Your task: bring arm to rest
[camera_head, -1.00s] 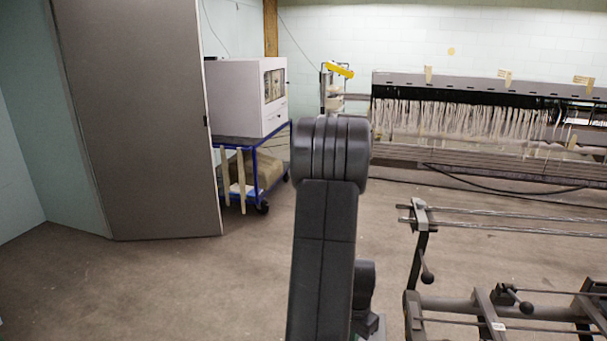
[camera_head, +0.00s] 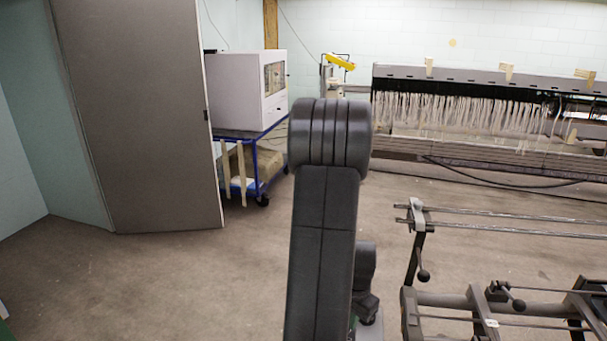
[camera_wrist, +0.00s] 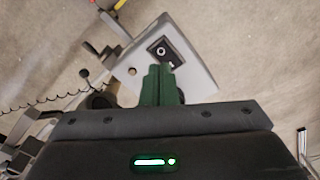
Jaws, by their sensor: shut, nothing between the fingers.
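My gripper (camera_wrist: 161,82) shows in the wrist view with its two green fingers together and nothing between them. Below the fingers in that view is a grey box (camera_wrist: 198,75) with a black switch panel; I cannot tell how far apart they are. In the head view my dark arm stands upright in the middle, and my gripper is out of sight there.
A metal frame with rods (camera_head: 470,302) stands at the lower right, close to my arm. A long machine with pale threads (camera_head: 460,115) is at the back right. A blue cart (camera_head: 256,160) carries a white cabinet (camera_head: 238,92). Open floor (camera_head: 190,285) lies at left.

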